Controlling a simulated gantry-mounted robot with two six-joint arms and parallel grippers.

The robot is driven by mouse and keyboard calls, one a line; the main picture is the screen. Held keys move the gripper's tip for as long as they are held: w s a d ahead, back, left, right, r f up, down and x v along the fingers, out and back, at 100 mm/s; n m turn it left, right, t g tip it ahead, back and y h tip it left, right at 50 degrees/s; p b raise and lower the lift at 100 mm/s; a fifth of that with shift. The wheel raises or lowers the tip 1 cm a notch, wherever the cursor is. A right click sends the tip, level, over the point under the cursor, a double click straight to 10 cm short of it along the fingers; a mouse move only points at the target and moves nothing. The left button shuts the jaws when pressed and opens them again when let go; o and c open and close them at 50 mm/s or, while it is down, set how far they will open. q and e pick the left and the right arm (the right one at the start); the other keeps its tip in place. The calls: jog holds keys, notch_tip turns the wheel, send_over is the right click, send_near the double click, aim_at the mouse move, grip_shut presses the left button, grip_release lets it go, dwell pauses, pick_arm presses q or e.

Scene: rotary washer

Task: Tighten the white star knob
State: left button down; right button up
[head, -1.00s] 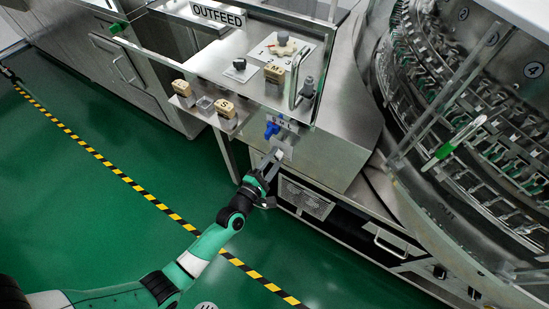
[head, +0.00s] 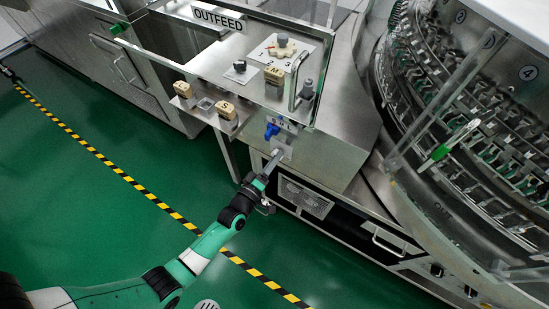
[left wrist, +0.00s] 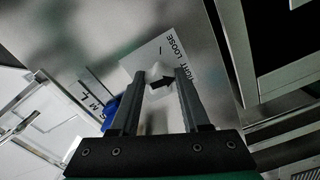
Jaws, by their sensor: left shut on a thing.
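The white star knob (left wrist: 158,72) shows in the left wrist view between my left gripper's (left wrist: 162,78) two fingers, in front of a white label plate. The plate (left wrist: 138,62) carries the words LOOSE and TIGHT, the latter partly covered, and a black arrow. My left gripper (head: 274,157) is shut on the knob. In the head view the fingers reach up to the plate on the steel panel below the outfeed shelf, and the knob is mostly hidden by them. My right gripper is in neither view.
A blue handle (head: 271,131) sits just above the knob, close to my fingers. Beige blocks (head: 227,111) stand on a small shelf above. The rotary carousel (head: 480,130) is on the right behind a clear panel. The green floor (head: 100,210) is open at left.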

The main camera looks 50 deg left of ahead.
pick_arm(q)
jog(key=m+p, duration=0.2)
jog(key=m, duration=0.8)
jog(key=shift+a+m, duration=0.1)
jog(key=shift+m, duration=0.2)
jog(key=shift+f, duration=0.1)
jog(key=shift+c, duration=1.9)
grip_release()
jog(key=p+v, duration=0.4)
jog(key=v, duration=0.7)
jog(key=shift+s, duration=0.3)
